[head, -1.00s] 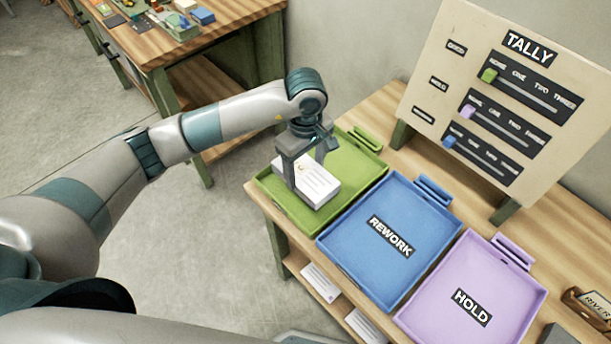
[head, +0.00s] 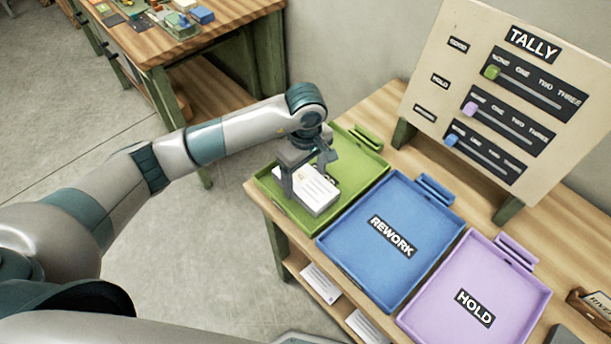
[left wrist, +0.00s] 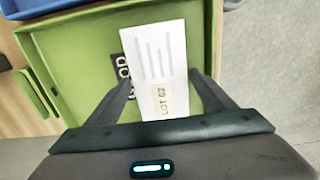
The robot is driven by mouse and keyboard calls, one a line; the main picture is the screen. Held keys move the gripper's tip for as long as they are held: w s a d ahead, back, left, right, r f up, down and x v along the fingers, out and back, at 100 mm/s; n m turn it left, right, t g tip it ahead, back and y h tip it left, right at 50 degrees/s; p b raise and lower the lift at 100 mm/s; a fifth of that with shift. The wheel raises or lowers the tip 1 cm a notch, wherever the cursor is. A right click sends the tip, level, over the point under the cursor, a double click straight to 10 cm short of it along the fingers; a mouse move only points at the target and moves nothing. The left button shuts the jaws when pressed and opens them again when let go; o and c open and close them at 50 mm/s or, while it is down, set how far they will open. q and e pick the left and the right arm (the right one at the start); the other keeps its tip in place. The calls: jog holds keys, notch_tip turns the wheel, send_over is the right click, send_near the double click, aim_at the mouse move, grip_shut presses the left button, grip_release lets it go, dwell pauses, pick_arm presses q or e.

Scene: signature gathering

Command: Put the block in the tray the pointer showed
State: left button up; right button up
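The white block (head: 314,188) has printed lines and a lot label on top. It is over the green tray (head: 353,193), within its rim, and I cannot tell whether it touches the floor. My left gripper (head: 306,178) has its fingers on either side of the block and appears shut on it. The block (left wrist: 157,65) also shows between the fingertips (left wrist: 161,78) in the left wrist view, partly covering the tray's dark GOOD label (left wrist: 119,72). The blue REWORK tray (head: 362,255) and purple HOLD tray (head: 440,290) are empty. No pointer shows. My right gripper is out of view.
A TALLY board (head: 470,60) with green, purple and blue sliders, all at the NONE end, stands behind the trays. A brown holder (head: 590,308) is at the right edge. Papers (head: 321,283) lie on the lower shelf. Another workbench (head: 160,50) stands at the back left.

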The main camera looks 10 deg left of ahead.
aim_at(306, 181)
pick_arm(q)
jog(key=shift+o, duration=0.3)
jog(key=shift+r, duration=0.15)
jog(key=shift+r, duration=0.15)
notch_tip(306, 181, up, 12)
jog(key=p, duration=0.4)
dwell(0.6)
